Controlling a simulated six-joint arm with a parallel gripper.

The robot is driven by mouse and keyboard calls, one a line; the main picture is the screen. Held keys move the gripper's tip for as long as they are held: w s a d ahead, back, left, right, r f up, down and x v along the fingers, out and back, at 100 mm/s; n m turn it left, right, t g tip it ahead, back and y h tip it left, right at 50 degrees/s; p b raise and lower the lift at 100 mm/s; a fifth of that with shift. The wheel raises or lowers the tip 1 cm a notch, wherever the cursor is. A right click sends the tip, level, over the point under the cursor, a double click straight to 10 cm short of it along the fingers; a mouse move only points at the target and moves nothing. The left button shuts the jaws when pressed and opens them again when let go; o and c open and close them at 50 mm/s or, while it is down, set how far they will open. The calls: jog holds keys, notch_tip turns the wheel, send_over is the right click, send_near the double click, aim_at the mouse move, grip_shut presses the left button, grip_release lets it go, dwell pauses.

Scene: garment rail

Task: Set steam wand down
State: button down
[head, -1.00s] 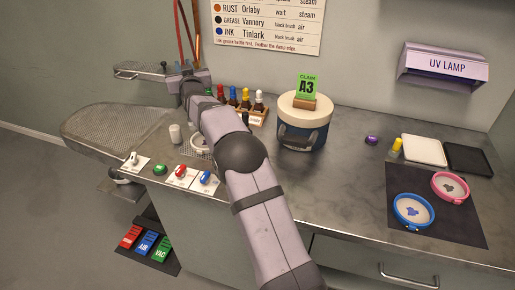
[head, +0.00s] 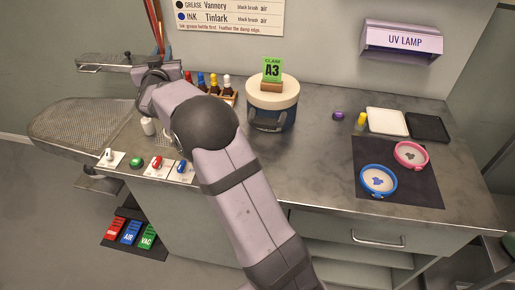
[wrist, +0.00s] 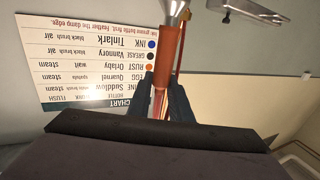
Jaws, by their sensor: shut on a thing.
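The steam wand (wrist: 168,60) shows in the wrist view as an orange-brown grip with a bright metal end at the top edge. My gripper (wrist: 165,92) is shut on the grip, one dark finger on each side. Red and copper-coloured lines (head: 157,28) rise behind the wrist there. The wand is held up in front of the wall, clear of the counter top. Its lower end is hidden by my gripper body.
A metal bracket (head: 105,64) stands left of the wrist, above the perforated board (head: 85,118). Switches (head: 157,163) line the front edge. The counter's middle is clear.

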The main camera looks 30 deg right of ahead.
jog(key=s+d+m+g+h+p, duration=0.3)
jog(key=s+g, duration=0.1)
jog(key=s, duration=0.8)
jog(key=s+d+m+g+h+p, duration=0.2)
jog(key=s+d+m+g+h, duration=0.2)
jog(key=s, duration=0.8)
jog(key=s+d+m+g+h+p, duration=0.3)
jog(key=s, duration=0.9)
jog(key=shift+w+d+f+b, duration=0.15)
jog(key=shift+f+b, duration=0.15)
jog(key=shift+f, duration=1.95)
jog(key=shift+f, duration=0.1)
notch_tip(320, 180, down, 10)
jog(key=shift+p, duration=0.35)
jog(key=c, duration=1.9)
grip_release()
jog(key=shift+o, duration=1.4)
